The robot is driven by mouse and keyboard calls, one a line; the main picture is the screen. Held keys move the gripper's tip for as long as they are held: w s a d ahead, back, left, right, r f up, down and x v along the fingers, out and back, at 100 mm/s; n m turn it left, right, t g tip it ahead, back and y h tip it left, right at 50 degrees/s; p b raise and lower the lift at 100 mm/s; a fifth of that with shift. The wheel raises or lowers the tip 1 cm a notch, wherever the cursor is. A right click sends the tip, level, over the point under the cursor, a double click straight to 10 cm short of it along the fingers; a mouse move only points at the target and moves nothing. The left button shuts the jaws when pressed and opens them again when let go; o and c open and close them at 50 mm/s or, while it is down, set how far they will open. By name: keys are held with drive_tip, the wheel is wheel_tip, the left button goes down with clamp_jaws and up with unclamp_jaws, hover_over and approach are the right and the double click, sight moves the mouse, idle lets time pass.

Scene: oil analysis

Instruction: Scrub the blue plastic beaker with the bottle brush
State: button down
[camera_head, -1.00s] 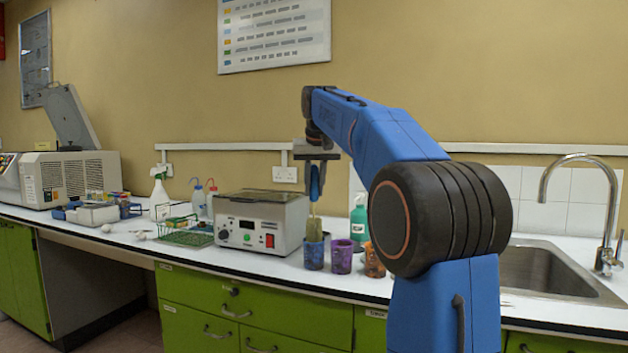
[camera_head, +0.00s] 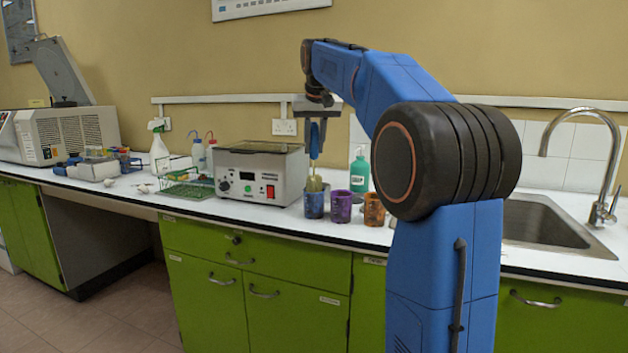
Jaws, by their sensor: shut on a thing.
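The blue plastic beaker (camera_head: 313,207) stands upright on the white bench near its front edge, with dark stains on its wall. My gripper (camera_head: 316,124) is above it, pointing down and shut on the blue handle of the bottle brush (camera_head: 314,142). The brush hangs upright, and its greenish bristle head is partly inside the beaker's mouth. The lower end of the bristles is hidden by the beaker's wall. I cannot tell whether the bristles touch the inside.
A purple beaker (camera_head: 341,207) and an orange-brown beaker (camera_head: 374,209) stand close to the right. A white instrument (camera_head: 262,177) is just left and behind. A green bottle (camera_head: 359,172) stands behind. The sink (camera_head: 545,222) and tap are at the right; a green rack (camera_head: 188,188) is left.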

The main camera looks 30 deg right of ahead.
drive_tip(key=shift+f, duration=1.65)
drive_tip(key=shift+r, duration=1.7)
drive_tip(key=shift+f, duration=1.75)
drive_tip(key=shift+r, duration=0.2)
drive_tip(key=shift+r, duration=1.55)
drive_tip(key=shift+f, duration=0.15)
